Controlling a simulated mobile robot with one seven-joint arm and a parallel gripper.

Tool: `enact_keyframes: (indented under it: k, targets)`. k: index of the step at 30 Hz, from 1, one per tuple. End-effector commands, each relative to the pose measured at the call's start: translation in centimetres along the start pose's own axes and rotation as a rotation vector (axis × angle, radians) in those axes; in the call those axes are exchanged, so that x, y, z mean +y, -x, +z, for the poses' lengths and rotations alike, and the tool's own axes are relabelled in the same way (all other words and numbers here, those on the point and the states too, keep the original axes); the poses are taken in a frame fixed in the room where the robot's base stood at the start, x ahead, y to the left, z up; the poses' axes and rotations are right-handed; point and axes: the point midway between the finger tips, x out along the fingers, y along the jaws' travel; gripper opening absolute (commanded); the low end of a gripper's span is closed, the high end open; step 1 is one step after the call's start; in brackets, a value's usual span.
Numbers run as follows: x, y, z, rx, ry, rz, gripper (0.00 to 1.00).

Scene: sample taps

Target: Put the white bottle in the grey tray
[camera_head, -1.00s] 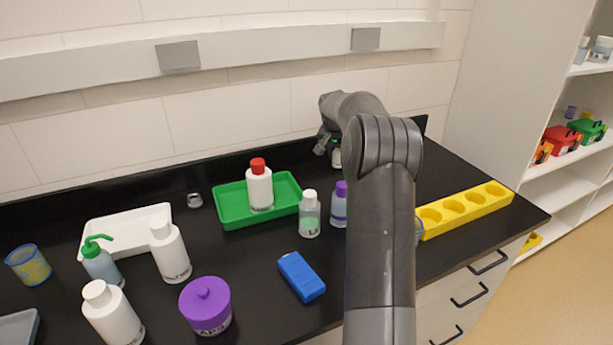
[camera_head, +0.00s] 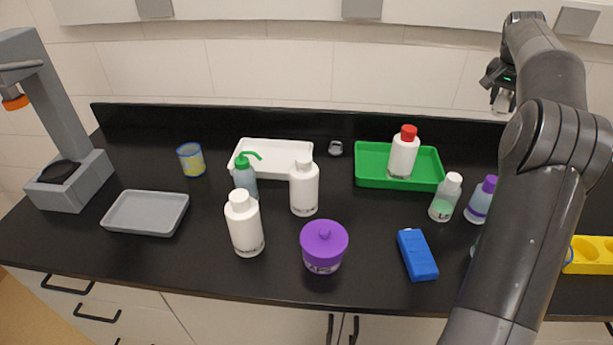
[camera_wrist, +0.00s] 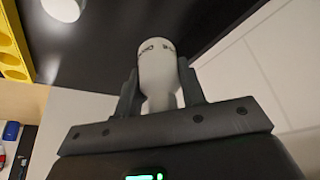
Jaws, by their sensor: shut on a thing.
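My gripper (camera_head: 500,88) is raised above the back right of the bench, against the wall. It is shut on a white bottle (camera_wrist: 158,65), gripping its narrow end between the fingers in the wrist view. In the head view only a small pale part of this bottle (camera_head: 502,103) shows under the gripper. The grey tray (camera_head: 116,222) lies empty at the left of the bench, far from my gripper. Two other white bottles stand upright near the middle, one in front (camera_head: 246,230) and one behind (camera_head: 304,190).
A white tray (camera_head: 270,172), a green-capped wash bottle (camera_head: 246,180) and a purple-lidded jar (camera_head: 323,250) stand mid-bench. A green tray (camera_head: 430,182) holds a red-capped bottle (camera_head: 403,158). A grey stand (camera_head: 62,120) and a mesh cup (camera_head: 191,160) are near the grey tray.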

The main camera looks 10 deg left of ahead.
Motion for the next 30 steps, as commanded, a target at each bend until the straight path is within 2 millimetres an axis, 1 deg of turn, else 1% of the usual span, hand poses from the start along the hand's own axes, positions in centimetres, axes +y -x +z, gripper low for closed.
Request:
enact_keyframes:
  k: [5, 8, 9, 11, 12, 14, 15, 17, 18, 20, 21, 23, 24, 26, 27, 29, 30]
  targets:
    - [-4.5, 1.0, 2.1, 0.001, 0.072, -0.03, 0.14]
    - [-7.8, 1.8, 3.8, 0.001, 0.125, -0.054, 0.14]
    - [-9.4, 2.1, 4.7, 0.001, 0.151, -0.065, 0.14]
    - [-11.8, 2.8, 6.3, 0.0, 0.194, -0.083, 0.14]
    - [-13.6, 3.2, 7.5, -0.001, 0.225, -0.096, 0.14]
    - [-16.2, 4.0, 9.4, -0.002, 0.274, -0.115, 0.14]
    - [-17.9, 4.6, 10.7, -0.001, 0.306, -0.129, 0.14]
    - [-20.3, 5.5, 12.7, -0.001, 0.353, -0.15, 0.14]
    - [-21.9, 6.0, 14.2, -0.002, 0.385, -0.163, 0.14]
    - [-24.1, 7.0, 16.4, -0.002, 0.433, -0.183, 0.14]
    - [-25.5, 7.7, 18.0, -0.002, 0.465, -0.196, 0.14]
    - [-27.6, 8.7, 20.4, -0.002, 0.515, -0.216, 0.14]
    - [-28.9, 9.3, 22.0, -0.002, 0.547, -0.229, 0.14]
    - [-30.7, 10.3, 24.6, -0.003, 0.596, -0.249, 0.14]
    - [-31.9, 11.1, 26.3, -0.002, 0.628, -0.263, 0.14]
    - [-33.5, 12.2, 28.9, -0.002, 0.676, -0.283, 0.14]
    - [-34.5, 12.9, 30.8, -0.003, 0.71, -0.296, 0.14]
